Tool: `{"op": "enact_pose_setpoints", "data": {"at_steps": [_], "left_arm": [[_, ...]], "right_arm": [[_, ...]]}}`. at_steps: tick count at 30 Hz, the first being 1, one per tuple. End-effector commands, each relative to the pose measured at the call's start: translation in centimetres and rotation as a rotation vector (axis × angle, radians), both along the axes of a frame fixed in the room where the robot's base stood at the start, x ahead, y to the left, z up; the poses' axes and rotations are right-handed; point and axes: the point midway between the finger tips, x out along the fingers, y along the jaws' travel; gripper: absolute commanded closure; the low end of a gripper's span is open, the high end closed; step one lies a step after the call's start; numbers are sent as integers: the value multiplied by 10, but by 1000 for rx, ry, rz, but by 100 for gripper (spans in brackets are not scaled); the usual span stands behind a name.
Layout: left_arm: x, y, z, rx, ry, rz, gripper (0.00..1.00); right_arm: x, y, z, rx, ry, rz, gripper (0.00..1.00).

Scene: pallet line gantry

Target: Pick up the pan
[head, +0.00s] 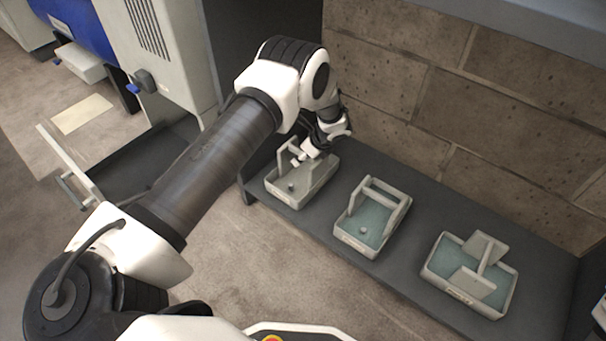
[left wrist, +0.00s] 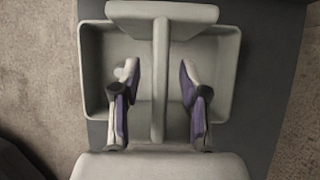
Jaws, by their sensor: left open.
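A pale grey pan (head: 282,196) with an upright frame-like handle stands at the left end of a dark bench. My left gripper (head: 308,157) reaches down over it from behind. In the left wrist view the same pan (left wrist: 91,75) lies below the gripper. The handle's long bar (left wrist: 160,75) runs between the two open fingers of the gripper (left wrist: 160,100), with a gap on each side. No contact with the bar shows. Part of the pan's far side is hidden by the gripper in the head view.
Two similar pans with bluish-green insides, a middle one (head: 348,236) and a right one (head: 440,277), stand apart on the bench (head: 405,262). A stone block wall (head: 400,80) rises close behind. A grey and blue machine (head: 165,50) stands at the left.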

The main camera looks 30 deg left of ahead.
Motion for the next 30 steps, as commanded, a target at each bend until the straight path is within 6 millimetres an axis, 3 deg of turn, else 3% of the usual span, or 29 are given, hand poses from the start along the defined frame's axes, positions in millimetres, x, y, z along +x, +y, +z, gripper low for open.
{"op": "enact_pose_setpoints", "data": {"at_steps": [16, 20, 30], "left_arm": [[0, 0, -5, 0, 0, 0, 56], [0, 0, -5, 0, 0, 0, 100], [0, 0, -4, 0, 0, 1, 100]], "right_arm": [[0, 0, 0, 0, 1, 0, 60], [0, 0, 0, 0, 1, 0, 60], [0, 0, 0, 0, 1, 0, 60]]}}
